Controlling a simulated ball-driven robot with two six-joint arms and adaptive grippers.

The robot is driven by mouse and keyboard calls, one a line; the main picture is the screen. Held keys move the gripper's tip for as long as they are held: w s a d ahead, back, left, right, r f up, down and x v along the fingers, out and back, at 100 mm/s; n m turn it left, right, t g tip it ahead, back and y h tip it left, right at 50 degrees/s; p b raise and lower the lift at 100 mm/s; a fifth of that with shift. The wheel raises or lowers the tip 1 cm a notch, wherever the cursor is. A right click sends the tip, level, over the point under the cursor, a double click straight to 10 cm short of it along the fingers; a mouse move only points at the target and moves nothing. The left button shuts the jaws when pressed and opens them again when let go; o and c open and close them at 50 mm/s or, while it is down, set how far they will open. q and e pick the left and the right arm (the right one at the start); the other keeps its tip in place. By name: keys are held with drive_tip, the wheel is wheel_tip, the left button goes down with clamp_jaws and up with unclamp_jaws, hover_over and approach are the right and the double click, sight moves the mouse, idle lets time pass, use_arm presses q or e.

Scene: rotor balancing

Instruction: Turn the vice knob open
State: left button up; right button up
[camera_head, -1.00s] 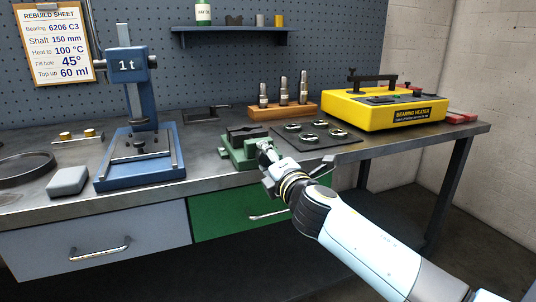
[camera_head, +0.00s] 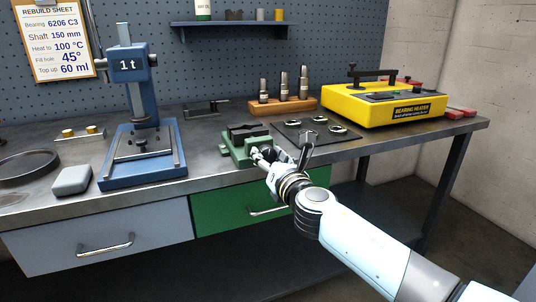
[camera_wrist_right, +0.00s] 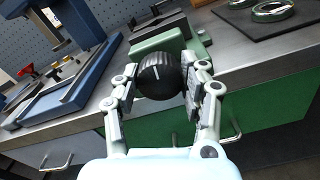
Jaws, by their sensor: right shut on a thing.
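The green vice (camera_head: 240,146) stands on the workbench near its front edge, right of the blue press. Its black ribbed knob (camera_wrist_right: 160,76) faces me in the right wrist view, with a white mark line near its top. My right gripper (camera_wrist_right: 161,88) has one finger on each side of the knob and is shut on it. In the head view the right gripper (camera_head: 268,158) is at the front of the vice, partly hidden by its own wrist. My left gripper is not in view.
A blue press (camera_head: 141,160) stands left of the vice. A dark mat (camera_head: 333,141) with several bearing rings lies to the right, before a wooden block (camera_head: 262,108) with shafts. A yellow bearing heater (camera_head: 352,104) is farther right. A green drawer (camera_head: 228,208) is below.

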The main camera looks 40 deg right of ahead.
drive_tip(key=shift+f+n, duration=0.15)
drive_tip(key=shift+n, duration=0.75)
drive_tip(key=o, duration=1.2)
drive_tip(key=v, duration=1.2)
